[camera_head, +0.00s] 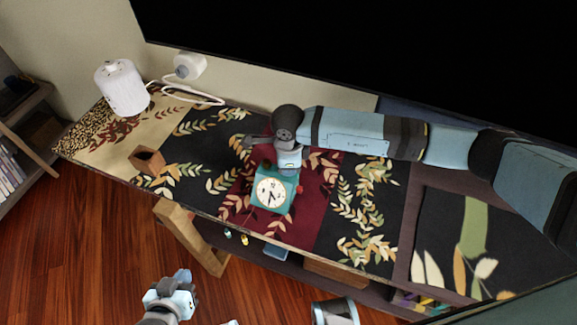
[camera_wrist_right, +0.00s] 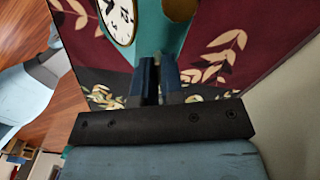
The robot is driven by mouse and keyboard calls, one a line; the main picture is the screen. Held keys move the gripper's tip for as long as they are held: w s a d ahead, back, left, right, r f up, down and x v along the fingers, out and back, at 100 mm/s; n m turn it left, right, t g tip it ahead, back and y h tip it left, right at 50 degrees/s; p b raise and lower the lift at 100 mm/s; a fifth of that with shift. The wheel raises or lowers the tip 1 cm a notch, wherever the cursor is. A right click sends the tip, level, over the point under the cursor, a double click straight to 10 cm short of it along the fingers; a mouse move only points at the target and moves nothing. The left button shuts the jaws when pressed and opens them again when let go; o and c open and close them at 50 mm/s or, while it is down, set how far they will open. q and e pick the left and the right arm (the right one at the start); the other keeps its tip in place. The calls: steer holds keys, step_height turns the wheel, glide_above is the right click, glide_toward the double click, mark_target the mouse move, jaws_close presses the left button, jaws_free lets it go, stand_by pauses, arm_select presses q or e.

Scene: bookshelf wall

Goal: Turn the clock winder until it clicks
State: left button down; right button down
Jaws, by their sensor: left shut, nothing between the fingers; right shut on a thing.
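A small teal clock (camera_head: 274,192) with a round white face stands on the patterned cloth of the long table. It shows close up in the right wrist view (camera_wrist_right: 170,40), with its white dial at the upper left and a round gold piece on another side. My right gripper (camera_wrist_right: 160,85) is at the clock's side, its dark fingers shut on a small part there. The fingers hide that part, so I cannot see the winder itself. In the head view my right arm reaches in from the right to behind the clock. My left gripper (camera_head: 180,282) is shut and empty, low in front of the table.
A white cylindrical lamp (camera_head: 122,87) and a white device (camera_head: 190,66) with a cable stand at the back left. A small brown wooden box (camera_head: 147,159) sits left of the clock. A shelf with books (camera_head: 12,180) is at the far left.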

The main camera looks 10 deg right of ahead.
steer(key=m, duration=0.3)
steer(key=shift+m, duration=0.4)
steer(key=m, duration=0.3)
steer(key=shift+m, duration=0.3)
steer(key=m, duration=0.6)
steer(key=shift+m+p, duration=0.4)
steer(key=c, duration=1.2)
jaws_free()
steer(key=shift+c, duration=0.2)
step_height(320, 180, up, 14)
